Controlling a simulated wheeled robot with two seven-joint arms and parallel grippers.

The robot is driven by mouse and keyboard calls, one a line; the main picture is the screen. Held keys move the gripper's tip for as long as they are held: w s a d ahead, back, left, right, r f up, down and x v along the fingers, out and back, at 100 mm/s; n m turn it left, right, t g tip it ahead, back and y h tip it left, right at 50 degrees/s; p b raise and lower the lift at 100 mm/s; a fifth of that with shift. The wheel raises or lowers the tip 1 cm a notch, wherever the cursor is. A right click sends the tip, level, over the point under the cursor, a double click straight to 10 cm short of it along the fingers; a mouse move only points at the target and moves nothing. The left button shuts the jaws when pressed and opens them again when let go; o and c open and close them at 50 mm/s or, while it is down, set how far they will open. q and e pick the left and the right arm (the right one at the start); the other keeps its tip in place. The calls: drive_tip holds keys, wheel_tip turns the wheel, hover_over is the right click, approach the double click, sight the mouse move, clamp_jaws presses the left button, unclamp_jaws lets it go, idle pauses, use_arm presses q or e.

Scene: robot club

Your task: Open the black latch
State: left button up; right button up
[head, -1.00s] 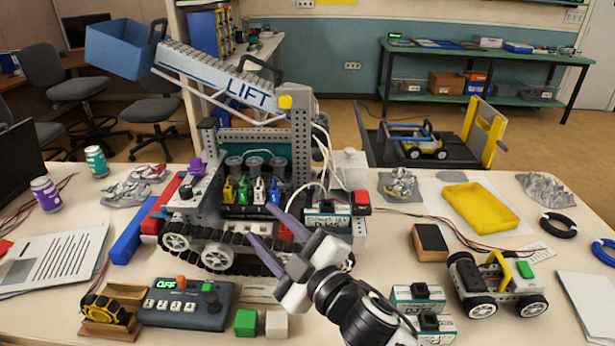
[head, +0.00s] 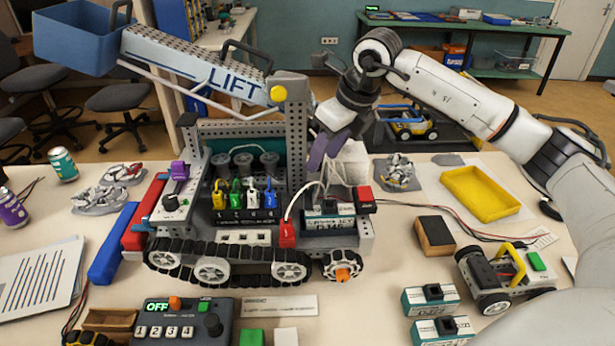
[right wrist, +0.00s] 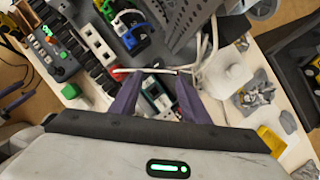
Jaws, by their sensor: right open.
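The tracked lift robot (head: 240,225) stands on the table in the head view. A teal and white battery box (head: 322,224) with a black part on top sits at its right end. I cannot single out the black latch with certainty. My right gripper (head: 318,158) is open and empty, pointing down above the box. In the right wrist view its purple fingers (right wrist: 157,80) are spread, with the box (right wrist: 156,100) visible between them and a white cable (right wrist: 150,70) across their tips. Contact cannot be judged. A purple finger-like shape, perhaps my left gripper's, shows at that view's left edge.
A white cable loops to a red plug (head: 287,234) beside the box. A red block (head: 363,194) and a white bottle-like object (head: 352,165) are close by. The lift arm (head: 200,72) rises left of my gripper. A control box reading OFF (head: 185,322) lies in front.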

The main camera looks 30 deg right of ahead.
sight(308, 185)
drive_tip(key=p+x, duration=0.1)
drive_tip(key=x, duration=0.8)
drive_tip(key=shift+w+a+f, duration=0.15)
drive_tip(key=shift+w+f, duration=0.05)
drive_tip(key=shift+f, duration=0.15)
drive_tip(key=c, duration=1.1)
drive_tip(key=shift+o, duration=0.2)
